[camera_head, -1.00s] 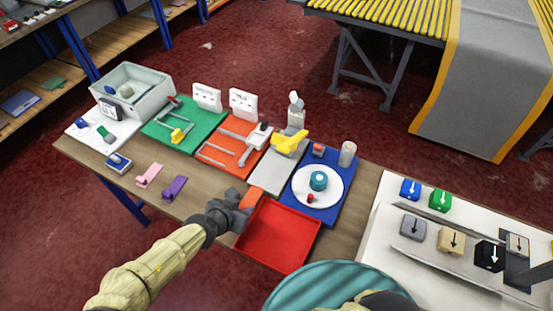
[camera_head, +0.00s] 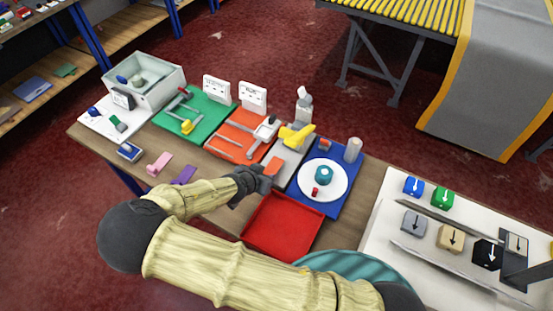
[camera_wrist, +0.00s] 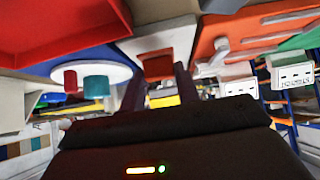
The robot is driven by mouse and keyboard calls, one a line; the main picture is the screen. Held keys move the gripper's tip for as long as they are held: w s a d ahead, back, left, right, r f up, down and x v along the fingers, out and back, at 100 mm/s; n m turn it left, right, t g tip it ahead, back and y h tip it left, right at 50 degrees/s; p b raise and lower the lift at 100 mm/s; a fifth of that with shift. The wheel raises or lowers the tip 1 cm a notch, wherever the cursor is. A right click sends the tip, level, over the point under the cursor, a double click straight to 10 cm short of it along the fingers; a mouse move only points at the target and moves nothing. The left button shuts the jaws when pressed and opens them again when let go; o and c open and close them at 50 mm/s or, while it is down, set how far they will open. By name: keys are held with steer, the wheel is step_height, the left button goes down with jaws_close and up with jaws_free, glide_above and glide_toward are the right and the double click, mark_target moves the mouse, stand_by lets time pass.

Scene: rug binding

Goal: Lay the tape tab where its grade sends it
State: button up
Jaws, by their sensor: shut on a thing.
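An orange tape tab (camera_head: 273,165) is in my gripper (camera_head: 266,173), over the near edge of the grey mat (camera_head: 288,170). In the wrist view the tab (camera_wrist: 155,63) shows as a reddish-brown piece between the two dark fingers of my gripper (camera_wrist: 160,85). My gripper is shut on it. I cannot tell whether the tab touches the mat. A pink tab (camera_head: 159,164) and a purple tab (camera_head: 184,174) lie on the bare wood to the left. My arm partly covers the purple one.
A red tray (camera_head: 283,228) is in front of the grey mat. A yellow tool (camera_head: 297,136) lies on that mat's far part. An orange mat (camera_head: 225,146) and a green mat (camera_head: 165,118) are to the left. A blue mat (camera_head: 345,205) with a white plate (camera_head: 333,193) is to the right.

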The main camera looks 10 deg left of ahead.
mark_target(276, 162)
steer(key=w, duration=0.2)
steer(key=w+d+p, duration=0.1)
steer(key=w, duration=0.1)
steer(key=w+d+p, duration=0.1)
steer(key=w, duration=0.2)
steer(key=shift+w+d, duration=0.1)
steer(key=shift+d, duration=0.1)
steer(key=shift+w, duration=0.1)
steer(key=shift+w+d+p, duration=0.15)
steer(key=shift+w+p, duration=0.15)
steer(key=shift+p, duration=0.05)
steer(key=shift+w+d+f, duration=0.15)
steer(key=shift+d, duration=0.05)
steer(key=f+p, duration=0.2)
steer(key=shift+a+f, duration=0.2)
steer(key=shift+f, duration=0.15)
steer(key=shift+s+f, duration=0.25)
steer(key=shift+d+f, duration=0.1)
steer(key=shift+f, duration=0.05)
steer(key=o, duration=1)
steer(key=shift+w, duration=0.1)
